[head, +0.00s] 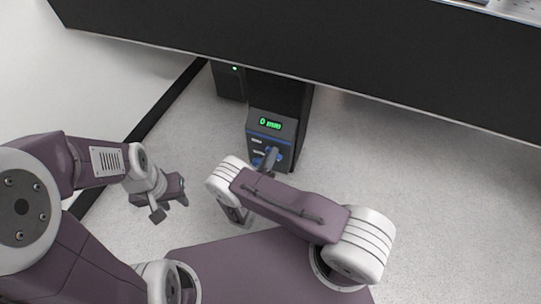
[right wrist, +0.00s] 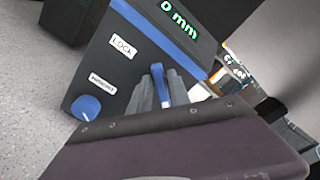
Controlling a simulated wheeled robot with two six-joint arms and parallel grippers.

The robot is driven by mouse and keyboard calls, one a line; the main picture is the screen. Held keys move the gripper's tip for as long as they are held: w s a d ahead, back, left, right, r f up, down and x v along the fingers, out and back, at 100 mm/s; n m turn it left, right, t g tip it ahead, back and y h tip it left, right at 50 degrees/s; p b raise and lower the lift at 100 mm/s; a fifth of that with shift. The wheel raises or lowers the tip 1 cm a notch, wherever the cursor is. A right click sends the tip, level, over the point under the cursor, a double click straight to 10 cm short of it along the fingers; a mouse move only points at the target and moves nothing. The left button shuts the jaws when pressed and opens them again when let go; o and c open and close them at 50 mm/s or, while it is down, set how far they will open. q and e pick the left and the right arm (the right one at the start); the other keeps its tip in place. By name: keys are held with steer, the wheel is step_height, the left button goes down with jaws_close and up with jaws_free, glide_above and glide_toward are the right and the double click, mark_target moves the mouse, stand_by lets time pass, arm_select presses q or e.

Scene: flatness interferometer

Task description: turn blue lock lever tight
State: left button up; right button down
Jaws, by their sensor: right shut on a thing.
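The blue lock lever (right wrist: 157,80) stands out from the dark control box (right wrist: 100,68), near a white label reading LOCK (right wrist: 124,47). My right gripper (right wrist: 161,88) is shut on the lever, with one grey finger on each side of it. In the head view my right gripper (head: 269,157) is at the front of the control box (head: 256,143), where the lever is largely hidden by it. My left gripper (head: 171,208) is open and empty above the floor, left of the box.
A blue round knob (right wrist: 86,107) sits beside a second, hard-to-read label. A large dark table edge (head: 300,60) runs above the box. A dark unit (head: 229,82) stands behind left. Pale floor (head: 370,150) is clear on the right.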

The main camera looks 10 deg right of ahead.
steer(key=n, duration=0.6)
steer(key=shift+a+f+n, duration=0.1)
steer(key=shift+f+n, duration=0.3)
steer(key=shift+b, duration=0.3)
steer(key=c, duration=1.4)
jaws_free()
steer(key=v, duration=0.9)
